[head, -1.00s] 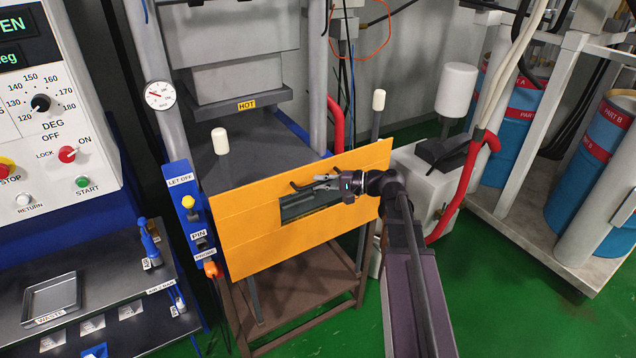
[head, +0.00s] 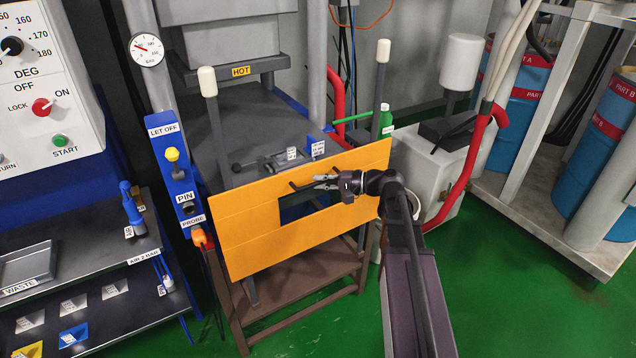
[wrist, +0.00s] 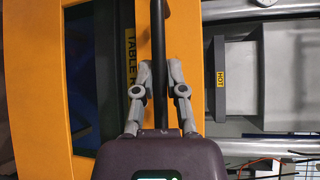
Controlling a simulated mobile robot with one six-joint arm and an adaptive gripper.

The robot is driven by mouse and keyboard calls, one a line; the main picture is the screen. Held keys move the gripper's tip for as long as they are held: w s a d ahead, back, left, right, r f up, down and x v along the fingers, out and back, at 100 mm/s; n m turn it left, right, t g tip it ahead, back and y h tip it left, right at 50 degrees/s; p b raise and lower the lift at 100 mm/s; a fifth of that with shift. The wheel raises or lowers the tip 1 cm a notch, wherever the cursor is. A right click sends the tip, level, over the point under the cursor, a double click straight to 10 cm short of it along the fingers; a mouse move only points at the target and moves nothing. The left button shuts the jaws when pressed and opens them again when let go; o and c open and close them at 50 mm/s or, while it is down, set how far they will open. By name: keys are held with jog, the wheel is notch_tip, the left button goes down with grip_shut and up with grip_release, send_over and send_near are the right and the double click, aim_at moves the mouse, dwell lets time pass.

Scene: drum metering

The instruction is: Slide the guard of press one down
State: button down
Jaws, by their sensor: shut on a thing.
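The guard of the press is an orange panel (head: 245,235) with a rectangular window, standing across the front of the press between two posts with white caps. A dark bar handle (head: 296,187) runs along the guard above its window. My gripper (head: 322,182) reaches in from the right and is shut on this handle. In the wrist view the guard (wrist: 35,90) stands sideways, and the handle (wrist: 159,35) passes between the two grey fingers of my gripper (wrist: 160,75). The fingers hide part of the handle.
The press bed (head: 235,110) shows behind the guard, with tagged items on it and a HOT label (head: 241,71) above. A blue LET OFF panel (head: 172,150) stands close at the left. A brown stand (head: 295,300) is below. A red hose (head: 470,165) runs at the right.

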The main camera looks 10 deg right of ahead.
jog(key=b, duration=1.4)
send_near(303, 219)
jog(key=x, duration=0.4)
jog(key=shift+w+f, duration=0.1)
jog(key=shift+w, duration=0.05)
jog(key=shift+f, duration=0.1)
jog(key=c, duration=0.7)
grip_release()
jog(key=shift+a+p, duration=0.15)
jog(key=shift+p, duration=0.15)
